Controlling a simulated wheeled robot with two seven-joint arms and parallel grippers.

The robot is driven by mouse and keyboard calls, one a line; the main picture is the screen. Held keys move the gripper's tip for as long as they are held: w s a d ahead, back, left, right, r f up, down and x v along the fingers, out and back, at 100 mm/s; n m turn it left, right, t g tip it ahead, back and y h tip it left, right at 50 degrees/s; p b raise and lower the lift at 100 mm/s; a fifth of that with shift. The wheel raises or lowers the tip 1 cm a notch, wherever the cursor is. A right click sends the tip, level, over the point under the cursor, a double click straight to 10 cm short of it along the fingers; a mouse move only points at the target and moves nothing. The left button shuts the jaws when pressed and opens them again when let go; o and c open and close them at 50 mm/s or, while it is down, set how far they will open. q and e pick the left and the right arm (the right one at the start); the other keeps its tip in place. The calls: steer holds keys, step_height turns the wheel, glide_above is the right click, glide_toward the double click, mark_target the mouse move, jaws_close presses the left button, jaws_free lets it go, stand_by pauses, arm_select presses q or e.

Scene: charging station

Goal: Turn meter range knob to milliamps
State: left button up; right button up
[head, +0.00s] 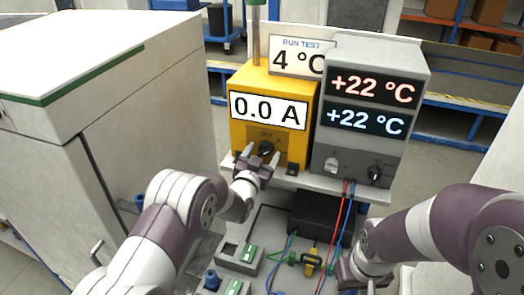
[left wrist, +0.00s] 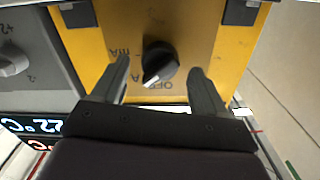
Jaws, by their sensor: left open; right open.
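The yellow meter (head: 240,146) stands on the bench and its display (head: 268,110) reads 0.0 A. Its black range knob (head: 265,148) is on the lower front; it also shows in the left wrist view (left wrist: 161,60). My left gripper (head: 260,155) is open, one finger on each side of the knob; contact cannot be told. My right gripper (head: 352,272) is low at the right, its fingers partly hidden.
A grey unit (head: 362,140) with two +22 °C displays and its own knobs stands right of the meter. Red and blue leads (head: 345,205) hang below it. A tray with wires and small parts (head: 262,222) lies in front. A white cabinet (head: 120,100) fills the left.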

arm_select(q)
steer(key=shift+w+d+f, duration=0.1)
steer(key=shift+w+f, duration=0.05)
steer(key=shift+w, duration=0.05)
steer(key=shift+c, duration=0.3)
steer(key=c, duration=1)
steer(key=shift+f+m+b, duration=0.2)
steer(key=shift+m+b, duration=0.2)
steer(key=shift+b, duration=0.45)
steer(key=m+b, duration=0.7)
steer(key=b, duration=0.3)
steer(key=shift+f, duration=0.15)
steer(key=shift+m+b, duration=1.2)
steer(key=shift+b, duration=0.15)
steer(key=shift+r, duration=0.2)
